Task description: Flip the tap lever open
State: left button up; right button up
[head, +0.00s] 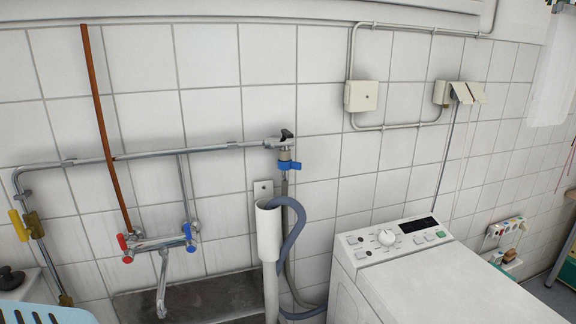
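A small tap with a blue lever (290,165) sits on the wall at the end of a horizontal metal pipe, above a grey hose. The lever lies roughly level, pointing right. Lower left, a wall mixer tap (158,243) has a red knob (122,242), a blue knob (189,237) and a downward spout. A yellow-handled fitting (19,224) is on the pipe at the far left. Neither of my grippers is in view.
A white washing machine (445,285) stands at the lower right. A white standpipe (268,230) with a grey-blue hose (297,235) is below the blue-lever tap. A dark sink (215,299) and a light-blue slotted object (45,315) are at lower left.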

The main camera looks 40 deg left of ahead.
aim_at(286, 134)
jog(key=u, duration=1)
